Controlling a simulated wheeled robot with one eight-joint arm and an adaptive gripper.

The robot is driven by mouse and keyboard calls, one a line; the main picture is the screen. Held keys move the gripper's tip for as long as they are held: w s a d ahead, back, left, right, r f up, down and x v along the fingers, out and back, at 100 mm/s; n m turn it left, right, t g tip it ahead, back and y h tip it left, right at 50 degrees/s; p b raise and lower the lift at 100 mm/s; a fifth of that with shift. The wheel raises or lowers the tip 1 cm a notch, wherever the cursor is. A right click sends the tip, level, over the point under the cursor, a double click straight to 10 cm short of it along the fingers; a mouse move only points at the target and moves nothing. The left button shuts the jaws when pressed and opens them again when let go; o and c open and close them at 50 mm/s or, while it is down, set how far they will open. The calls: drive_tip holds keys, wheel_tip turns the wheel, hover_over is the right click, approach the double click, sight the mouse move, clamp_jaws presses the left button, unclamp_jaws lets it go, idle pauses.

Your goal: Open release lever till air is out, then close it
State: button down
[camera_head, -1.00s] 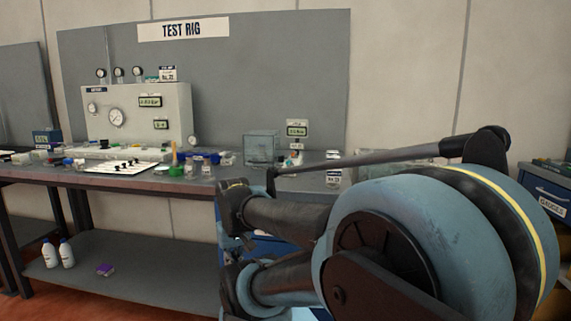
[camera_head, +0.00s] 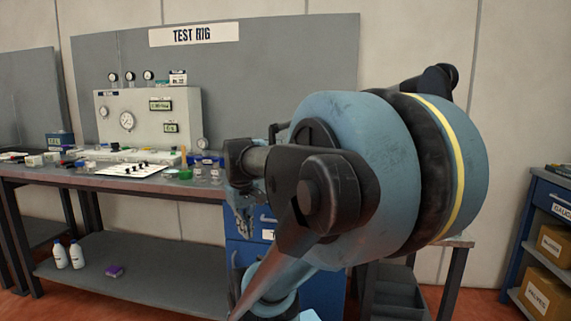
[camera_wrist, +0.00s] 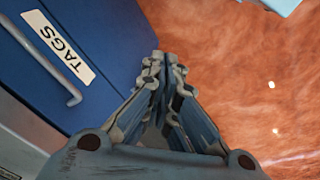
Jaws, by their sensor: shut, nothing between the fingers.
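The test rig (camera_head: 183,125), a pale panel with round gauges (camera_head: 127,121) and small green displays, stands at the back of the workbench (camera_head: 150,178) in the head view. I cannot make out a release lever in either view. My arm hides the right part of the bench top. My gripper (camera_wrist: 162,62) is shut and empty in the wrist view. It points down past the front of a blue drawer unit, over the reddish floor, well away from the rig.
The blue drawer (camera_wrist: 85,45) labelled TAGS, with a metal handle, is close on the gripper's left. Small cups and a white sheet (camera_head: 133,170) lie on the bench. A shelf with boxes (camera_head: 550,295) stands at far right. Floor right of the gripper is mostly clear.

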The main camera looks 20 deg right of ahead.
drive_tip(key=w+d+r+n+g, duration=0.1)
drive_tip(key=w+d+r+n, duration=0.1)
drive_tip(key=w+d+r, duration=0.4)
drive_tip(key=w+d+r+n+g+h, duration=0.1)
drive_tip(key=w+d+r+n, duration=0.2)
drive_tip(key=w+d+r, duration=0.3)
drive_tip(key=w+d+r+n+g+h, duration=0.1)
drive_tip(key=w+d+r+n, duration=0.2)
drive_tip(key=w+d+r, duration=0.3)
drive_tip(key=w+r, duration=0.5)
drive_tip(key=w, duration=0.4)
drive_tip(key=shift+w+d+r, duration=0.25)
drive_tip(key=shift+d+r, duration=0.05)
drive_tip(key=shift+r, duration=0.1)
drive_tip(key=shift+f, duration=0.1)
drive_tip(key=x, duration=0.3)
drive_tip(key=s+d+x, duration=0.1)
drive_tip(key=x, duration=0.7)
drive_tip(key=shift+s+d+r, duration=0.3)
drive_tip(key=shift+s+r, duration=0.05)
drive_tip(key=shift+s+d+f, duration=0.15)
drive_tip(key=shift+s+d, duration=0.25)
drive_tip(key=shift+d, duration=0.25)
drive_tip(key=shift+s+a+n, duration=0.1)
drive_tip(key=shift+a+n, duration=0.05)
drive_tip(key=shift+n, duration=0.25)
